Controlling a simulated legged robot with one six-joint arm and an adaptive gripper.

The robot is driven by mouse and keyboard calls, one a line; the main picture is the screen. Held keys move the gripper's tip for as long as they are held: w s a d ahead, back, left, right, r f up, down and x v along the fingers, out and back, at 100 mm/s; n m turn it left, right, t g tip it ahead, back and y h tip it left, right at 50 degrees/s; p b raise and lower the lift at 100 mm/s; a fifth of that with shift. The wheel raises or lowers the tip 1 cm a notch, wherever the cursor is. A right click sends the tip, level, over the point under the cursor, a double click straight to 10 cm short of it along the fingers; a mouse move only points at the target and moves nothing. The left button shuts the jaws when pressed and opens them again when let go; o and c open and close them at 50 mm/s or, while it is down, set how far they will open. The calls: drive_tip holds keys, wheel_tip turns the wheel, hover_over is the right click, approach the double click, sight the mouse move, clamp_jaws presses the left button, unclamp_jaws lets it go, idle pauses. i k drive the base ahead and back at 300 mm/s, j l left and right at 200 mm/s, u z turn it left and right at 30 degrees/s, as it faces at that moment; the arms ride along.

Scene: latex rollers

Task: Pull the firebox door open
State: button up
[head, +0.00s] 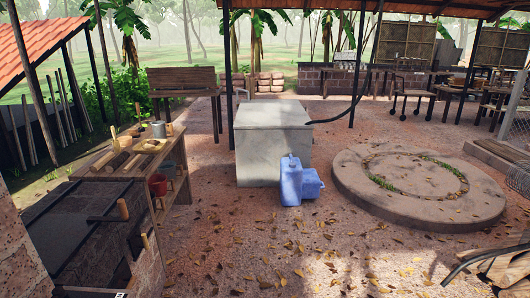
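A brick stove-like block (150,268) with a dark metal top (65,235) stands at the lower left. A dark metal panel, which looks like the firebox door (134,240), is on its right-hand side, seen nearly edge-on. A short wooden grip (145,241) sticks out beside this panel. A dark bar with a wooden handle (123,209) lies over the metal top. I cannot tell clearly whether the door is fully shut. My gripper is not in view.
A wooden table (105,172) with a metal mug and wooden tools stands behind the block, a red bucket (158,184) beneath. A grey box (270,140), blue containers (291,181) and a round stone slab (420,190) stand further right. The leaf-strewn ground (240,250) in front is clear.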

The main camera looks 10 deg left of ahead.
sight(52, 236)
drive_tip(key=i+u, duration=0.3)
drive_tip(key=i, duration=0.45)
drive_tip(key=i+l+u, duration=0.25)
drive_tip(key=i, duration=0.45)
drive_tip(key=i+u, duration=0.45)
drive_tip(key=i+l+u, duration=0.65)
drive_tip(key=i+u, duration=0.3)
drive_tip(key=u, duration=1.15)
drive_tip(key=i+j+z, duration=0.2)
drive_tip(key=i, duration=0.25)
drive_tip(key=i+j+z, duration=0.15)
drive_tip(key=i+j, duration=0.25)
